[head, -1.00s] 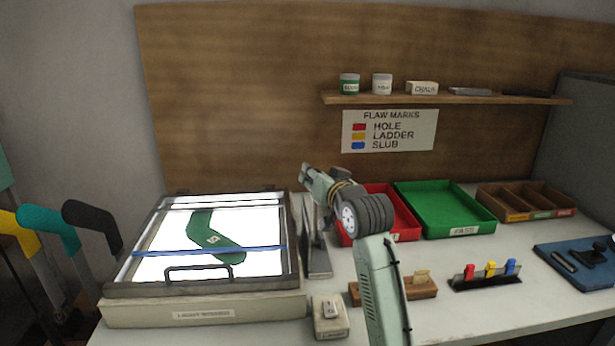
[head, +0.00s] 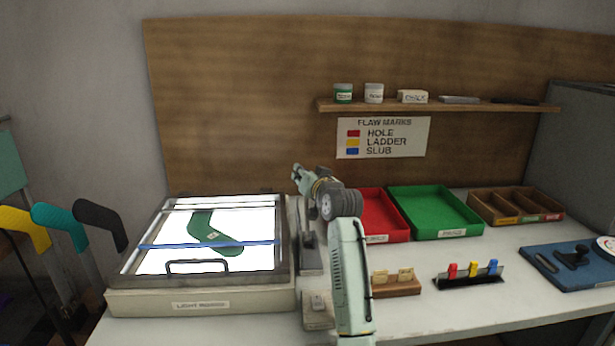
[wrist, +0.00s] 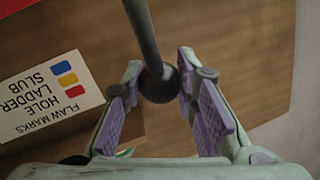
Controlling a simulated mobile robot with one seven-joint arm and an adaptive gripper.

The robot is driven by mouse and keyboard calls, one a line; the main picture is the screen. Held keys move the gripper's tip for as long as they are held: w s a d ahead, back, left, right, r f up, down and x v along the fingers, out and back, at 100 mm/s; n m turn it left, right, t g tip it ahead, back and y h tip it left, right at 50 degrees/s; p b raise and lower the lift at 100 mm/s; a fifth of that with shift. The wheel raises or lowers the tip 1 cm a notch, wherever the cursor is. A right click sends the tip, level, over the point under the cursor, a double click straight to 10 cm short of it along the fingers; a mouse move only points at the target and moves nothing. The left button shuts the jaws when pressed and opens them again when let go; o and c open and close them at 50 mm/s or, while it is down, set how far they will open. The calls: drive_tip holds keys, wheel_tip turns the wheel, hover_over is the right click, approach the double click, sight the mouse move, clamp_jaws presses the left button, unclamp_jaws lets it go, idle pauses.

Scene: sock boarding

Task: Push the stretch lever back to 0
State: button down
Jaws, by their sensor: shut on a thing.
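The stretch lever shows in the wrist view as a grey rod ending in a dark round knob (wrist: 158,84). The knob sits between the purple-padded fingers of my gripper (wrist: 160,88), which is shut on it. In the head view my gripper (head: 301,178) is above the right edge of the light board, at the top of the lever. The lever's metal base (head: 311,258) stands beside the board, partly behind my arm. The scale and its 0 mark cannot be made out.
The light board (head: 198,304) carries a green sock under a blue band. Right of my arm are a red tray (head: 398,238), a green tray (head: 452,234), a wooden block (head: 396,288) and a flag holder (head: 470,281). A small switch box (head: 318,315) is at the front.

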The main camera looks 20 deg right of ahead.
drive_tip(key=shift+d, duration=0.1)
drive_tip(key=c, duration=1.2)
unclamp_jaws()
drive_tip(key=s, duration=0.4)
drive_tip(key=s+r, duration=0.1)
drive_tip(key=s, duration=0.7)
drive_tip(key=shift+a+r, duration=0.2)
drive_tip(key=shift+a, duration=0.1)
